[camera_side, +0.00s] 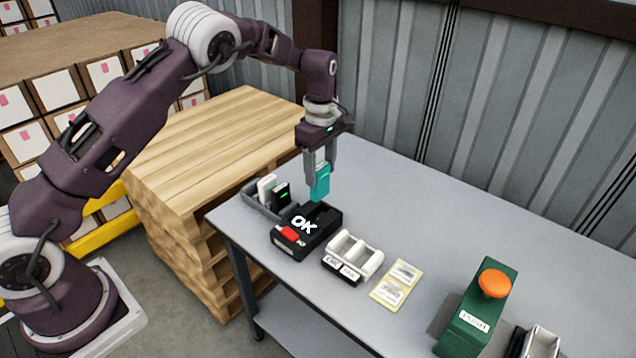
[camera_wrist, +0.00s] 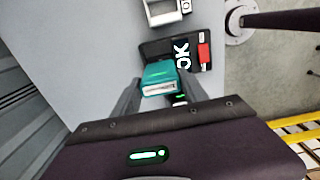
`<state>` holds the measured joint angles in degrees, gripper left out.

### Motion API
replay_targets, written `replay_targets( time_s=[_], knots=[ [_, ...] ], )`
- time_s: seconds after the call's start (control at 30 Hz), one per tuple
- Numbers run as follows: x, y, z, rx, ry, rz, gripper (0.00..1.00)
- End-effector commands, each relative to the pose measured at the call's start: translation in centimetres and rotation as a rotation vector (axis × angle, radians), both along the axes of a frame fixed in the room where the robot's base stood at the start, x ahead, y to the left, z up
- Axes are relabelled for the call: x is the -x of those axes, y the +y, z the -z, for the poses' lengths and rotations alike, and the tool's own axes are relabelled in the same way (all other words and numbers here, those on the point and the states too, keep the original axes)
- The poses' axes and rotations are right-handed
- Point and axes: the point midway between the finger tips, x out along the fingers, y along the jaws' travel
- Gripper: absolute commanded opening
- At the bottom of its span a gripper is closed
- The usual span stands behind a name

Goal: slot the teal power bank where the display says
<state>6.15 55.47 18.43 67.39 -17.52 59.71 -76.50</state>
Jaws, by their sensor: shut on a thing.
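My gripper (camera_side: 320,172) is shut on the teal power bank (camera_side: 321,182) and holds it upright just above the black tester box. The power bank also shows between the fingers in the wrist view (camera_wrist: 160,74). The black box (camera_side: 322,238) has a display (camera_side: 303,225) that reads "OK" and a red part (camera_side: 290,233) on its front. I cannot tell whether the power bank's lower end touches the box. A white two-slot holder (camera_side: 355,255) stands right of the box, with small labels on its front too small to read surely. Its slots look empty.
A grey tray (camera_side: 262,205) with a white and a black power bank stands left of the box. A yellow card (camera_side: 397,284) with white labels lies right of the holder. A green block with an orange button (camera_side: 494,284) and another pale holder (camera_side: 541,343) stand at the front right. The table's back is clear.

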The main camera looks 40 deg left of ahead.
Motion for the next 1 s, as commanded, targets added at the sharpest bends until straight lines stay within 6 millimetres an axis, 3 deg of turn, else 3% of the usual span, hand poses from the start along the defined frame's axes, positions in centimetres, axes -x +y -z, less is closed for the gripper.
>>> replay_targets(
  time_s=[0.2,0.37,1.0],
  knots=[
    [1.7,-6.8,1.7,0.002,0.003,0.008,0.15],
    [2.9,-10.3,2.9,0.001,0.001,0.003,0.15],
    [3.1,-10.7,8.1,0.0,0.001,0.001,0.15]
  ],
)
